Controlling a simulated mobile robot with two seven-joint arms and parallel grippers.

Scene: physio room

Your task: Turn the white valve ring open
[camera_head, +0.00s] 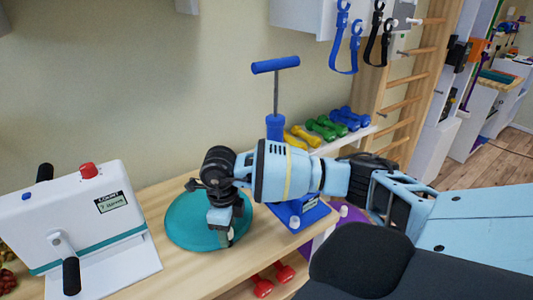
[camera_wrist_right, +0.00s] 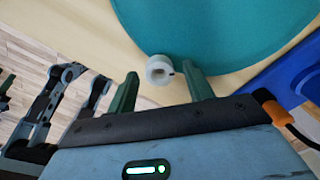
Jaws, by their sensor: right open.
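The white valve ring (camera_wrist_right: 158,70) shows in the right wrist view as a small round ring with a dark hole, at the edge of a teal cushion disc (camera_wrist_right: 215,30). In the head view the disc (camera_head: 180,228) lies flat on the wooden bench, and my right gripper (camera_head: 226,236) reaches down over its front right edge, mostly hiding the ring. My right gripper is open, its two green fingers (camera_wrist_right: 160,78) on either side of the ring with gaps visible; contact cannot be told.
A white box machine (camera_head: 75,222) with a red button and black handles stands left on the bench (camera_head: 195,275). A blue hand pump (camera_head: 277,110) stands behind my right arm. Coloured dumbbells (camera_head: 318,131) lie on a shelf behind; red ones (camera_head: 285,272) lie below.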

